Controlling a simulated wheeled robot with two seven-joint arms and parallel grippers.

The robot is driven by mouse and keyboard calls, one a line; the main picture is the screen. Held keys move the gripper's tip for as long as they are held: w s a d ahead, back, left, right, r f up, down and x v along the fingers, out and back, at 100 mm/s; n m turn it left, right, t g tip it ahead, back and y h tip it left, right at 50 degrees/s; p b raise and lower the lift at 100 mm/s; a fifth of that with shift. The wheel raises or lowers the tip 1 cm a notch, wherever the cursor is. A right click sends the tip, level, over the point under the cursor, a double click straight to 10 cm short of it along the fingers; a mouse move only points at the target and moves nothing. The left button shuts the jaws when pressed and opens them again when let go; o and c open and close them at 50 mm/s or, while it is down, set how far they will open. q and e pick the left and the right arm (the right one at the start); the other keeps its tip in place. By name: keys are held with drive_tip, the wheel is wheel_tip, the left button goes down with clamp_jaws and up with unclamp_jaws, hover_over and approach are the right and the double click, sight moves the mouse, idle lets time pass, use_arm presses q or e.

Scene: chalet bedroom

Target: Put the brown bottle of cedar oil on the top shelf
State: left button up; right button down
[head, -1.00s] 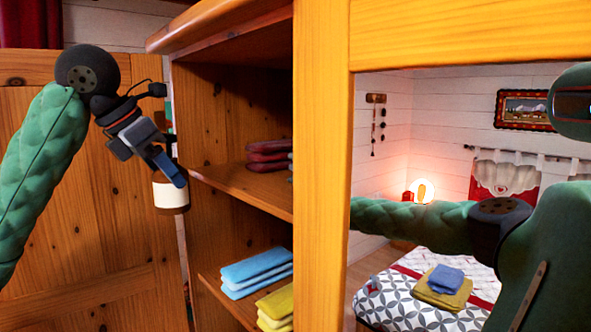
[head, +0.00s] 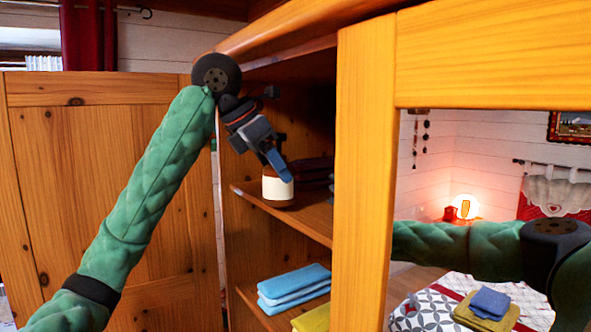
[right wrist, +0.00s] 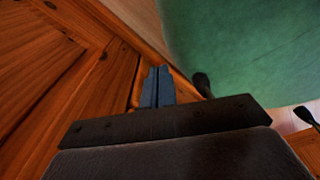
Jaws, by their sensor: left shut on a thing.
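The brown bottle (head: 278,192) with a blank cream label is upright inside the open wardrobe, in the head view. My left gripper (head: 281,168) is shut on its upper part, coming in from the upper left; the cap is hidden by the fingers. The bottle's base is at the top shelf (head: 305,222), near its front left edge; I cannot tell whether it touches the board. My right gripper (right wrist: 157,88) shows in the right wrist view with its blue fingers together and nothing between them.
Dark red folded cloths (head: 315,170) lie on the same shelf, right behind the bottle. Blue towels (head: 294,285) and a yellow one (head: 312,318) lie on the shelf below. A mirrored door (head: 365,180) stands at right, an open wooden door (head: 110,150) at left.

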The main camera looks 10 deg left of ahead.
use_arm(q)
drive_tip(key=shift+w+d, duration=0.45)
drive_tip(key=shift+d, duration=0.2)
drive_tip(key=w+d, duration=0.2)
drive_tip(key=shift+d+f, duration=0.3)
drive_tip(key=shift+f, duration=0.05)
drive_tip(key=shift+d+f, duration=0.1)
drive_tip(key=shift+f, duration=0.25)
drive_tip(key=shift+s+a+f, duration=0.1)
drive_tip(key=shift+a, duration=0.2)
drive_tip(key=o, duration=1.1)
drive_tip(key=shift+d, duration=0.2)
drive_tip(key=shift+o, duration=0.2)
drive_tip(key=shift+a, duration=0.1)
drive_tip(key=shift+v, duration=0.8)
drive_tip(key=s+a+b, duration=0.1)
drive_tip(key=s+a, duration=0.6)
drive_tip(key=a, duration=0.2)
drive_tip(key=shift+a, duration=0.25)
